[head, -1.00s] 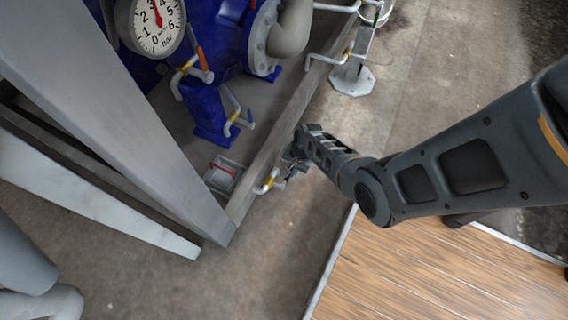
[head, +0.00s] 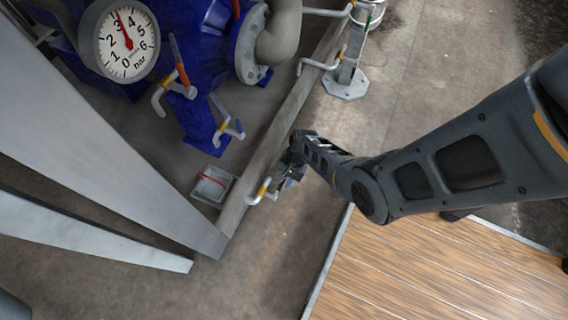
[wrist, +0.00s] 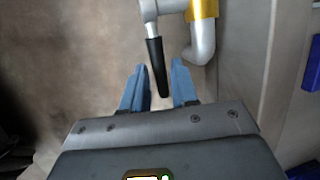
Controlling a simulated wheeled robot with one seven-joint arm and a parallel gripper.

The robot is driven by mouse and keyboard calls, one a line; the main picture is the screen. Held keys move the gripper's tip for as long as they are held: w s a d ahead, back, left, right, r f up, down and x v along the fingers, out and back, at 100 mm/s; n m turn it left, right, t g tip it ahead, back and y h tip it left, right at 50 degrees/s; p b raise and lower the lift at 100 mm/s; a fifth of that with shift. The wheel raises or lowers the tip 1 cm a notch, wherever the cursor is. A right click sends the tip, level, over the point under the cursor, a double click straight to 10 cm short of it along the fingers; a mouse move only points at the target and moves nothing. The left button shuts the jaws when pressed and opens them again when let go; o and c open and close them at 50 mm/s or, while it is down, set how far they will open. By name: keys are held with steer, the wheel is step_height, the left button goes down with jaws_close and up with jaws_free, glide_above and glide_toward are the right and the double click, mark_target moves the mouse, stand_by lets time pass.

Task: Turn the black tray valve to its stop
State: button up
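The tray valve's black handle (wrist: 157,66) shows in the wrist view on a grey metal stem, beside a yellow-banded pipe (wrist: 203,28). My gripper (wrist: 158,76) is open, with one blue finger on each side of the black handle. A narrow gap shows between the handle and each finger, so it does not look gripped. In the head view my gripper (head: 284,180) is just right of the white, yellow-banded valve pipe (head: 262,191) on the frame's outer side. The black handle is too small and covered to make out there.
A grey beam (head: 262,155) runs beside the valve, with a small tray (head: 214,184) behind it. Blue machinery (head: 205,120) with a pressure gauge (head: 126,40) and orange-handled valve (head: 179,60) stands further back. Bare floor (head: 285,245) lies in front, beside a wooden platform (head: 440,270).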

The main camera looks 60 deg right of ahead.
steer(key=shift+r, duration=0.15)
steer(key=p+v, duration=0.5)
steer(key=v, duration=0.2)
steer(key=shift+r, duration=0.3)
steer(key=shift+s+d, duration=0.1)
steer(key=shift+s, duration=0.05)
